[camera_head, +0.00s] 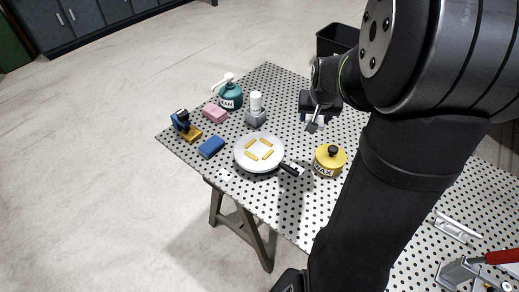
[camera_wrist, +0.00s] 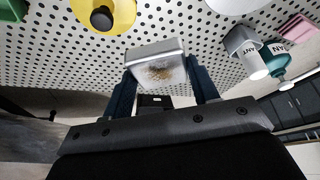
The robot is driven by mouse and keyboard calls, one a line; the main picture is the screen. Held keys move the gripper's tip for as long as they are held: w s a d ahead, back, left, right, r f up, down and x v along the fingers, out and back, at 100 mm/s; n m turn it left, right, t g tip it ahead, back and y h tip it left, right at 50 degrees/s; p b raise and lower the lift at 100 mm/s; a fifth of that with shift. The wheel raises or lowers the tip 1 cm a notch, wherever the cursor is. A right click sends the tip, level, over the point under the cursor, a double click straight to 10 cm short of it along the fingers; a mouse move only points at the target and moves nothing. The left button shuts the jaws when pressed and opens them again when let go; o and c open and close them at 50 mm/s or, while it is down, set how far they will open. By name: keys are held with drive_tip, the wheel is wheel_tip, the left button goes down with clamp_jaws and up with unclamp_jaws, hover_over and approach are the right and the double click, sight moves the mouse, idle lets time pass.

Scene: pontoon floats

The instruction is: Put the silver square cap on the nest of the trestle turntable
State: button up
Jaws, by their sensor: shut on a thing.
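The silver square cap (camera_wrist: 156,68) is between the two blue fingers of my gripper (camera_wrist: 162,88) in the wrist view, with a brownish patch on its face. In the head view my gripper (camera_head: 318,115) is over the table, behind the wax tin and to the right of the turntable, with the cap (camera_head: 312,126) small at its tip. The turntable is a white round disc (camera_head: 242,146) with several yellow bars (camera_head: 252,155) around a square nest (camera_head: 259,149) that looks empty. A black handle (camera_head: 290,170) sticks out at its right. The disc's edge also shows in the wrist view (camera_wrist: 236,5).
A yellow wax tin (camera_head: 328,163) with a black knob stands right of the turntable. A blue block (camera_head: 211,147), pink block (camera_head: 215,113), teal bottle (camera_head: 231,97) and grey-and-white bottle (camera_head: 256,112) stand left and behind. A black bin (camera_head: 335,40) is at the back.

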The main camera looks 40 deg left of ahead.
drive_tip(key=s+a+n, duration=0.3)
drive_tip(key=s+a, duration=0.2)
drive_tip(key=s, duration=0.1)
hover_over(252, 141)
drive_tip(key=s+d, duration=0.1)
drive_tip(key=shift+g+y, duration=0.3)
drive_tip(key=shift+y, duration=0.1)
drive_tip(key=f, duration=0.6)
drive_tip(key=shift+s+d+f, duration=0.1)
drive_tip(key=shift+s+d, duration=0.05)
drive_tip(key=shift+d, duration=0.05)
drive_tip(key=shift+a+f, duration=0.1)
drive_tip(key=shift+f, duration=1.95)
drive_tip(key=shift+f, duration=0.3)
drive_tip(key=o, duration=1.2)
drive_tip(key=shift+r, duration=0.25)
drive_tip(key=v, duration=1.2)
